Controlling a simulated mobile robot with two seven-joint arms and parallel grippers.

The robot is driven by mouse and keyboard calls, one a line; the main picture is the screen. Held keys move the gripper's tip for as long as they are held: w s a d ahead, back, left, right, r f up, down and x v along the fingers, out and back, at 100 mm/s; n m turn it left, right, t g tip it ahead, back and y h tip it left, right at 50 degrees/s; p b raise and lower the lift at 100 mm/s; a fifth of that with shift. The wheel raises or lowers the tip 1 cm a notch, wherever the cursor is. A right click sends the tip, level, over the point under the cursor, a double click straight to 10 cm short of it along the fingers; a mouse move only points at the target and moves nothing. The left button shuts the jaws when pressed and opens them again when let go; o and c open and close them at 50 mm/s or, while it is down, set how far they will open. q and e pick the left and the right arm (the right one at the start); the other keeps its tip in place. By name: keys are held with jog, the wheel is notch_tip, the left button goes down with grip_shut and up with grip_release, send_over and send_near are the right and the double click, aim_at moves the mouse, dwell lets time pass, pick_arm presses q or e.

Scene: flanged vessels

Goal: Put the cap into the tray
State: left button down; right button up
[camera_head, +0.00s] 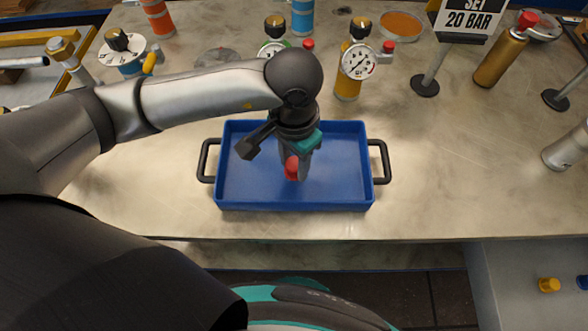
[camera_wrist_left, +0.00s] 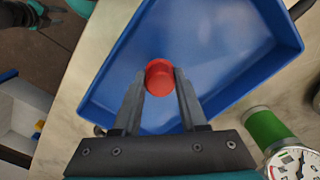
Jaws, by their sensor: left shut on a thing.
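The blue tray (camera_head: 340,185) with black side handles lies on the bench in the head view; the left wrist view shows its floor and walls (camera_wrist_left: 225,60) too. My left gripper (camera_head: 295,165) is over the tray and shut on a red cap (camera_head: 291,168). In the left wrist view the cap (camera_wrist_left: 159,77) sits between the two fingertips (camera_wrist_left: 160,80), with the tray's blue floor behind it. I cannot tell whether the cap touches the floor.
Vessels with gauges, one of them yellow (camera_head: 347,85), stand behind the tray. A "SET 20 BAR" sign (camera_head: 468,18) and a gold cylinder (camera_head: 500,58) are at the back right. A yellow cap (camera_head: 548,285) lies on a lower grey surface.

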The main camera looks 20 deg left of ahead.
aim_at(294, 173)
pick_arm(q)
notch_tip(294, 173, down, 3)
jog(key=shift+s, duration=0.1)
jog(key=shift+f, duration=0.25)
jog(key=shift+f+b, duration=0.15)
jog(key=shift+b, duration=0.3)
pick_arm(e)
jog(key=shift+w+d+f, duration=0.5)
jog(key=shift+w+d, duration=0.15)
pick_arm(q)
jog(key=shift+c, duration=2.2)
grip_release()
pick_arm(e)
jog(key=shift+w+a, duration=0.1)
jog(key=shift+w, duration=0.1)
jog(key=shift+r, duration=0.1)
